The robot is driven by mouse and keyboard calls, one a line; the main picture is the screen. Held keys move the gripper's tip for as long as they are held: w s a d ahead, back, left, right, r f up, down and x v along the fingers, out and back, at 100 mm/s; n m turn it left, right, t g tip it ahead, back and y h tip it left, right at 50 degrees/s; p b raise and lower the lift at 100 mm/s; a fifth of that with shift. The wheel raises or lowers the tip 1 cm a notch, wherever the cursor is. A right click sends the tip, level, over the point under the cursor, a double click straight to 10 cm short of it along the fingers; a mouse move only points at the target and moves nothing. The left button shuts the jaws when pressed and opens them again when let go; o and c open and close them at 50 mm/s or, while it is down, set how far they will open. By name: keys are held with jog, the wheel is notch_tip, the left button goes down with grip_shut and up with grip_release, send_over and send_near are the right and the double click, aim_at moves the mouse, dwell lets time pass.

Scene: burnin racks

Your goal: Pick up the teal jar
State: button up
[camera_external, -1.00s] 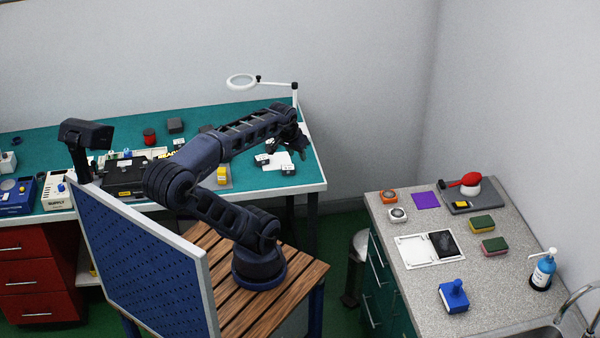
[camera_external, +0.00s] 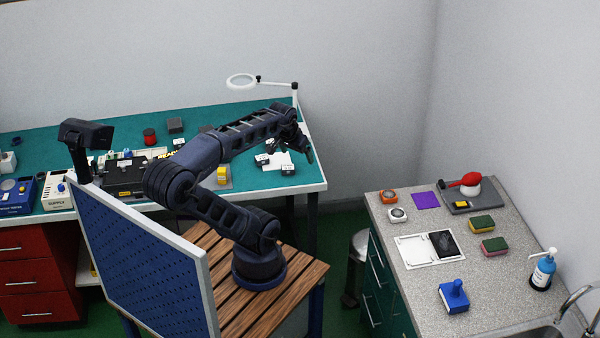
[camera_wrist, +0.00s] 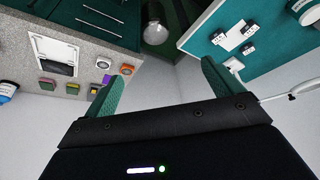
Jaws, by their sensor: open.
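I cannot make out a teal jar in either view. My gripper (camera_external: 304,150) is at the end of the outstretched arm, above the right end of the teal-topped bench (camera_external: 262,113). In the wrist view, the two green fingers of my gripper (camera_wrist: 163,69) are spread wide with nothing between them. The gap looks toward the floor and wall between the bench and the grey counter. My arm hides part of the bench top.
White blocks and a sheet (camera_external: 276,162) lie under the gripper. A magnifier lamp (camera_external: 242,81) stands behind. The speckled counter (camera_external: 415,285) holds sponges (camera_external: 482,224), a blue stamp-like block (camera_external: 453,297) and a pump bottle (camera_external: 543,271). A metal bin (camera_external: 357,262) stands between.

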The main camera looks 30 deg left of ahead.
jog(key=w+a+f+m+g+y, duration=0.15)
jog(key=w+a+m, duration=0.35)
jog(key=w+a, duration=0.6)
jog(key=w+a+f+m+g, duration=0.2)
jog(key=w+a+m, duration=0.2)
jog(key=w+a, duration=0.65)
jog(key=a+f+m, duration=0.2)
jog(key=a+f, duration=0.3)
jog(key=a, duration=0.5)
jog(key=s+a+f+m+g+h, duration=0.1)
jog(key=a+f+m, duration=0.2)
jog(key=a+f, duration=0.3)
jog(key=s+a+f+m, duration=0.1)
jog(key=a+f, duration=0.4)
jog(key=a, duration=0.9)
jog(key=shift+s+a+f+m+g+h, duration=0.15)
jog(key=shift+a+f+m+g+h, duration=0.15)
jog(key=shift+m, duration=0.4)
jog(key=shift+f, duration=0.2)
jog(key=f, duration=1)
jog(key=shift+s+d+f, duration=0.25)
jog(key=shift+s, duration=0.15)
jog(key=c, duration=1.2)
